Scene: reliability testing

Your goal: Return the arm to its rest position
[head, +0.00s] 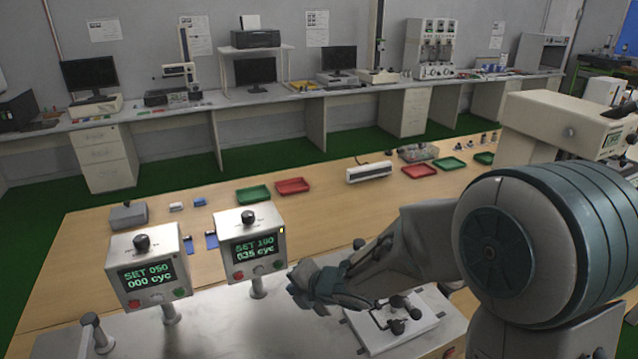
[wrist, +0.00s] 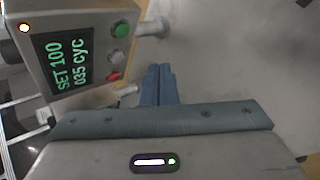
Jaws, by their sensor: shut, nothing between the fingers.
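My gripper (head: 308,288) is in front of and just right of the right-hand control box (head: 250,248) in the head view. Its fingers (wrist: 158,84) are together and empty in the wrist view, pointing over the grey metal plate. The right-hand box reads "SET 100, 035 cyc" and has a small yellow light lit at its upper right. Its face also shows in the wrist view (wrist: 80,58), with green, grey and red buttons. My arm reaches in from the right of the head view.
The left-hand control box (head: 148,268) reads "SET 050, 000 cyc". A white fixture with black knobs (head: 397,318) sits on the metal plate (head: 230,325) below my forearm. Green and red trays (head: 292,186) lie farther back on the wooden table. A beige machine (head: 570,125) stands at the right.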

